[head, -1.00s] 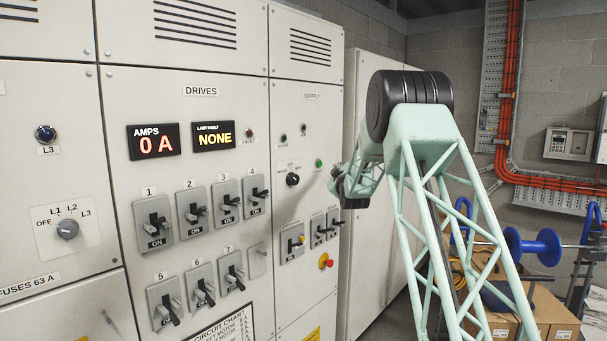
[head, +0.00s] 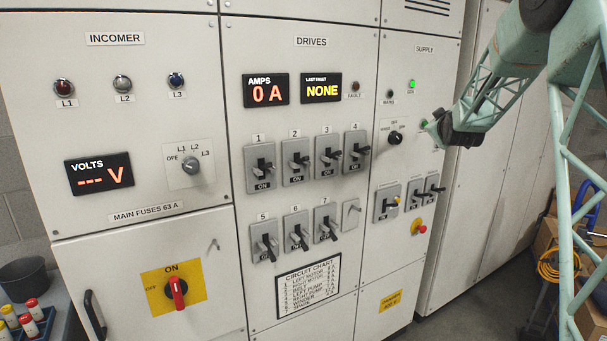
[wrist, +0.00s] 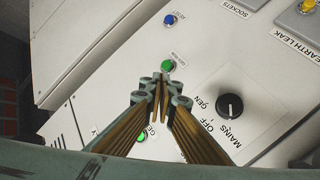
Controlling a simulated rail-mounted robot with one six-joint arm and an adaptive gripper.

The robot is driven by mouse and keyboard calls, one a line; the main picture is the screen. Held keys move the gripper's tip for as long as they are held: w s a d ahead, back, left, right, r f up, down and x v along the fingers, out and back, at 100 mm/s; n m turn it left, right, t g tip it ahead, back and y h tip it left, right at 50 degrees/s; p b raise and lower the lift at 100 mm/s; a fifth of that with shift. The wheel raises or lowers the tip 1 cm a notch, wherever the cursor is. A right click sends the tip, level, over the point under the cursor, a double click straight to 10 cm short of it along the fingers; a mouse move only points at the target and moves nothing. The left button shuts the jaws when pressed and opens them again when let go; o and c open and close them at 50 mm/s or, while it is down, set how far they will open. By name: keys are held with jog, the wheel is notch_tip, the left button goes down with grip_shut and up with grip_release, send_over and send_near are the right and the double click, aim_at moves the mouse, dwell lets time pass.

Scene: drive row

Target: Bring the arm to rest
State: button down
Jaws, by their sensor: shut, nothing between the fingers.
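My gripper (head: 436,128) is shut and empty at the end of my pale green arm, in front of the supply panel (head: 405,170). In the wrist view its fingertips (wrist: 160,90) are together, just below a green push button (wrist: 168,66). That button shows as a small green spot at the fingertips in the head view (head: 424,124). I cannot tell whether they touch. A black selector knob (wrist: 229,105) marked MAINS, OFF and GEN is to the right of the fingers; it also shows in the head view (head: 395,138). The GEN lamp (head: 411,84) is lit green.
The drives panel (head: 310,60) shows 0 A and fault NONE, with several lever switches marked ON. The incomer panel (head: 115,90) has a red main handle (head: 178,291). A red emergency knob (head: 418,227) sits low on the supply panel. Boxes and cable stand at the right.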

jog(key=s+a+m+g+y, duration=0.15)
jog(key=s+a, duration=0.45)
jog(key=s, duration=0.6)
jog(key=s+a+g, duration=0.3)
jog(key=s+a, duration=0.3)
jog(key=s, duration=0.6)
jog(key=s+a+m+g+y, duration=0.15)
jog(key=s+a, duration=0.45)
jog(key=s, duration=0.6)
jog(key=s+a+f+g, duration=0.2)
jog(key=s+a+f, duration=0.1)
jog(key=s, duration=1.2)
jog(key=s+a+f+m+g, duration=0.1)
jog(key=s+a+f+g, duration=0.1)
jog(key=s, duration=1.3)
jog(key=s+a+f+m+g+y, duration=0.1)
jog(key=s+a+f, duration=0.3)
jog(key=s, duration=1.1)
notch_tip(320, 180, down, 3)
jog(key=shift+s+r+g, duration=0.15)
jog(key=shift+g, duration=0.35)
jog(key=shift+a, duration=0.1)
